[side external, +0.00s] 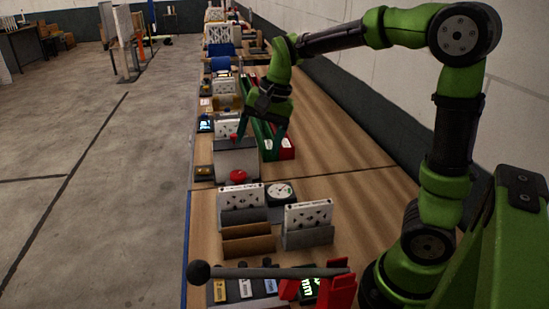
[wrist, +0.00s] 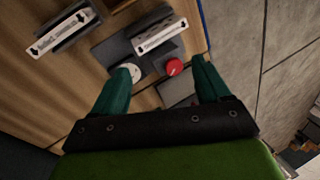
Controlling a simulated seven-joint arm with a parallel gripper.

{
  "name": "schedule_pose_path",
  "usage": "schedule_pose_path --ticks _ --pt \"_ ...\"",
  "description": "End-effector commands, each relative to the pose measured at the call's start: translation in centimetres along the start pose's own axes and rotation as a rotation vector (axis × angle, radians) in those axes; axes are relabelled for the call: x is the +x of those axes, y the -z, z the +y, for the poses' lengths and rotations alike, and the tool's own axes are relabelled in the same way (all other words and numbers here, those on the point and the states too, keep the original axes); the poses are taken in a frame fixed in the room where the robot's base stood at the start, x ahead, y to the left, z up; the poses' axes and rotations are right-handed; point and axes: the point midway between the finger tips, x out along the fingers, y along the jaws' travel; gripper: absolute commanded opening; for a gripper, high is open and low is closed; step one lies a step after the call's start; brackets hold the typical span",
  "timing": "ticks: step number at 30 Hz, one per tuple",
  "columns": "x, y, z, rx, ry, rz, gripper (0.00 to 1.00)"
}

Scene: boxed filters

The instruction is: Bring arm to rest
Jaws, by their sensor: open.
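My gripper (side external: 262,130) hangs above the long wooden bench, near the grey box and the green and red bins. Its two dark green fingers stand apart with nothing between them, also seen in the wrist view (wrist: 158,92). In the wrist view a red button (wrist: 173,67) and a white round dial (wrist: 130,70) lie below and between the fingers. A white patterned filter (wrist: 160,35) stands in a grey holder beyond them. A second filter (wrist: 60,34) stands in another holder to the left.
Green and red bins (side external: 262,139) lie beside my gripper. A red-based lever (side external: 342,290) with a black knob stands at the near end. More fixtures line the bench toward the back. The bench's right side (side external: 345,160) is bare, along a wall.

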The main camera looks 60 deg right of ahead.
Motion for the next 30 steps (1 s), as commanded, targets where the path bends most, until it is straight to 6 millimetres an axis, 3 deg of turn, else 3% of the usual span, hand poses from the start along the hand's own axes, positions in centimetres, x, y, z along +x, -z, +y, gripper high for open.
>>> schedule_pose_path --ticks 1,6,12,17,30 --pt "-0.7 -2.0 0.9 -0.111 0.045 0.006 0.76" --pt "-1.9 -7.8 3.9 -0.471 0.151 0.082 0.76" --pt "-2.4 -12.3 7.3 -0.692 0.214 0.2 0.76" --pt "-3.2 -13.5 8.2 -0.717 0.241 0.253 0.76" --pt "-3.9 -13.4 8.2 -0.711 0.256 0.274 0.76"
